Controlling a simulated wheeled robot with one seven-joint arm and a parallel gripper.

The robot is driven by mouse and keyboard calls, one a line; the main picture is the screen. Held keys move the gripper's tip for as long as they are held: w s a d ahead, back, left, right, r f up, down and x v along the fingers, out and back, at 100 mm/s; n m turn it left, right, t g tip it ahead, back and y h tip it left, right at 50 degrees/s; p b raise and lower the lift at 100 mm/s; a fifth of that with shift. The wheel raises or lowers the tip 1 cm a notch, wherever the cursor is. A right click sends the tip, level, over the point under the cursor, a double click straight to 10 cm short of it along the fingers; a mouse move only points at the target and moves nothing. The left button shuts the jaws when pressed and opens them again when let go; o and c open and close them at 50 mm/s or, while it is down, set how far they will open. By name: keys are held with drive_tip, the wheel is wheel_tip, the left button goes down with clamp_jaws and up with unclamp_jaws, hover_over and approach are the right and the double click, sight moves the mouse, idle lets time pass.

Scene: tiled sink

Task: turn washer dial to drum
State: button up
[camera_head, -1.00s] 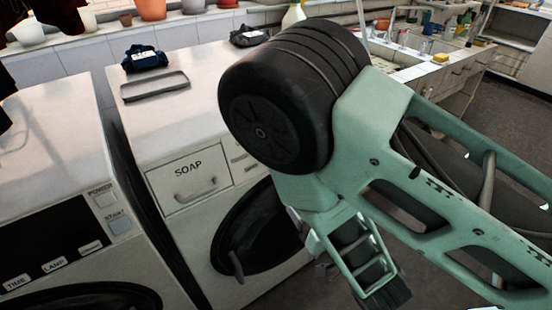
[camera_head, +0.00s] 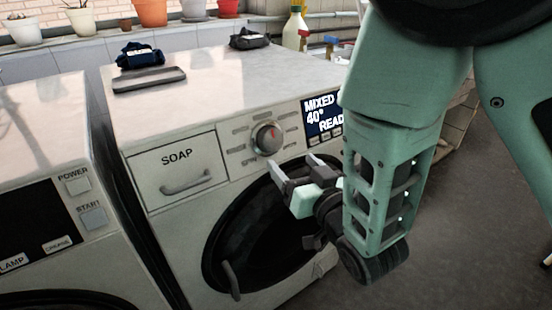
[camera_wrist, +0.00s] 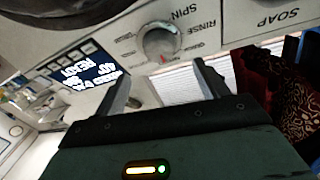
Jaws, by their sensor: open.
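The washer dial (camera_head: 267,138) is a round silver knob with a red mark, on the front panel of the white washer (camera_head: 215,85), right of the SOAP drawer (camera_head: 178,171). The display (camera_head: 324,115) beside it reads MIXED, 40°, READY, partly hidden by my arm. My gripper (camera_head: 295,172) is open and empty, in front of the washer, just below and right of the dial. In the wrist view the dial (camera_wrist: 161,43) sits beyond the fingers (camera_wrist: 160,85), apart from them, with labels SPIN and RINSE next to it.
The round black door (camera_head: 250,235) with its handle is below the dial. A second machine (camera_head: 55,200) with POWER and START buttons stands at left. A grey tray (camera_head: 149,79) and dark cloth bundles lie on the washer top. Pots stand on the back ledge.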

sight(274, 143)
drive_tip(key=shift+f+b, duration=0.3)
drive_tip(key=shift+b, duration=0.2)
drive_tip(key=x, duration=0.6)
drive_tip(key=p+x, duration=0.1)
drive_tip(key=x, duration=0.2)
drive_tip(key=shift+r, duration=0.3)
drive_tip(key=shift+s, duration=0.1)
drive_tip(key=c, duration=1)
